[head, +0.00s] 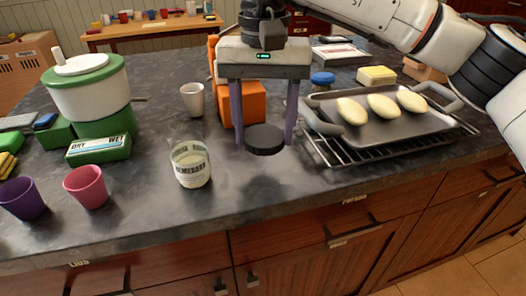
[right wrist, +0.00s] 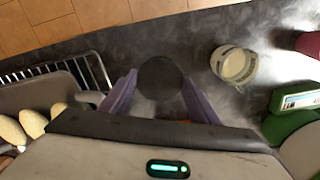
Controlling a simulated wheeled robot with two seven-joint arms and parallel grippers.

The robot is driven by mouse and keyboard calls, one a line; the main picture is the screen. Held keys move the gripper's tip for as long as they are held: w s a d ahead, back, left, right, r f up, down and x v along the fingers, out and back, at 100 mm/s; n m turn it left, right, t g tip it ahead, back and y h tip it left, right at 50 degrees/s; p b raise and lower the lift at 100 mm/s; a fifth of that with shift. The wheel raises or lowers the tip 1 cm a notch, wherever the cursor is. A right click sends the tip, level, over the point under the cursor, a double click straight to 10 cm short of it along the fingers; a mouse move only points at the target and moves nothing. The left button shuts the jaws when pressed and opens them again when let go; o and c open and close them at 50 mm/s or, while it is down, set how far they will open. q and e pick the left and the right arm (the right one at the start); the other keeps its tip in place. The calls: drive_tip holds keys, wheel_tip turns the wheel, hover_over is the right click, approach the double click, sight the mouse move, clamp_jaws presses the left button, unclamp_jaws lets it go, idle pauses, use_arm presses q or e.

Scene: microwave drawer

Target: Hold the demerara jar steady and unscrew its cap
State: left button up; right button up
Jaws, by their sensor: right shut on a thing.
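The demerara jar (head: 190,163) stands upright on the dark counter, left of my right gripper. It is clear glass with a printed label and pale contents, and its top is uncovered. It also shows in the right wrist view (right wrist: 234,65). My right gripper (head: 265,138) is shut on the round black cap (head: 265,141), which sits between its purple fingers, apart from the jar and held above the counter. The cap also shows in the right wrist view (right wrist: 160,77). My left gripper is not in view, and nothing grips the jar.
A baking tray (head: 375,132) with pale loaves lies on a wire rack at right. An orange block (head: 243,103) and a white cup (head: 192,99) stand behind. Pink (head: 86,187) and purple (head: 21,198) cups are at left. The front counter right of the jar is clear.

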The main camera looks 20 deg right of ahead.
sight(264, 166)
drive_tip(key=shift+f, duration=2.65)
drive_tip(key=shift+f, duration=0.2)
drive_tip(key=o, duration=1.2)
wheel_tip(264, 166, up, 12)
drive_tip(key=shift+r+p, duration=0.2)
drive_tip(key=shift+p, duration=0.25)
